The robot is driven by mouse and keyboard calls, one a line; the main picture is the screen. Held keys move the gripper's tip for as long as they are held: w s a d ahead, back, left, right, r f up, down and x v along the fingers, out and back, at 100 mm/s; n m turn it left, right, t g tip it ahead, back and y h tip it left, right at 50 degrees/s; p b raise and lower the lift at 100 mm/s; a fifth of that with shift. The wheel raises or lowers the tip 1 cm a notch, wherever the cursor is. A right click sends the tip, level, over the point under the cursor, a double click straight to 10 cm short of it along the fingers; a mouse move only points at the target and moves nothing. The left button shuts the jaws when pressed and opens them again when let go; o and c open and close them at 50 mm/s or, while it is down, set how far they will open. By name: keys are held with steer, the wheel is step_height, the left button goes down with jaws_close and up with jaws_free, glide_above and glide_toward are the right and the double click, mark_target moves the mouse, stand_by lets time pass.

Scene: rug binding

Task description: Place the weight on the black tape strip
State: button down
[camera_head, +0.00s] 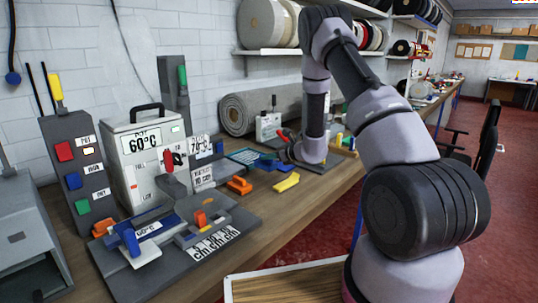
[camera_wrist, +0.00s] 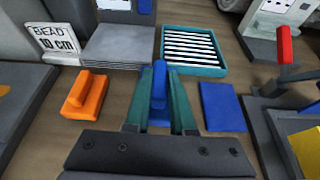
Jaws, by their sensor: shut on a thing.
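In the wrist view my gripper (camera_wrist: 160,105) has its teal fingers closed on the upright grip of a blue weight (camera_wrist: 159,80). The weight's lower part is mostly hidden between and behind the fingers. An orange block with a raised grip (camera_wrist: 85,95), of similar form, stands to the left. A teal-rimmed tray (camera_wrist: 222,72) holding several black strips on white lies just beyond the fingers. I cannot tell whether the weight touches the table.
A flat blue block (camera_wrist: 222,106) lies right of the fingers. A grey stack (camera_wrist: 118,46) and a "BEAD 10 cm" sign (camera_wrist: 53,42) stand at the back left. A dark fixture with a red-tipped lever (camera_wrist: 284,45) is at right. A yellow block (camera_head: 286,182) lies on the bench (camera_head: 290,208).

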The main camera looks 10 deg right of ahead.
mark_target(269, 169)
steer(key=shift+f, duration=2.6)
steer(key=shift+a+f, duration=0.1)
steer(key=c, duration=0.8)
jaws_free()
steer(key=shift+f, duration=0.1)
steer(key=shift+o, duration=0.2)
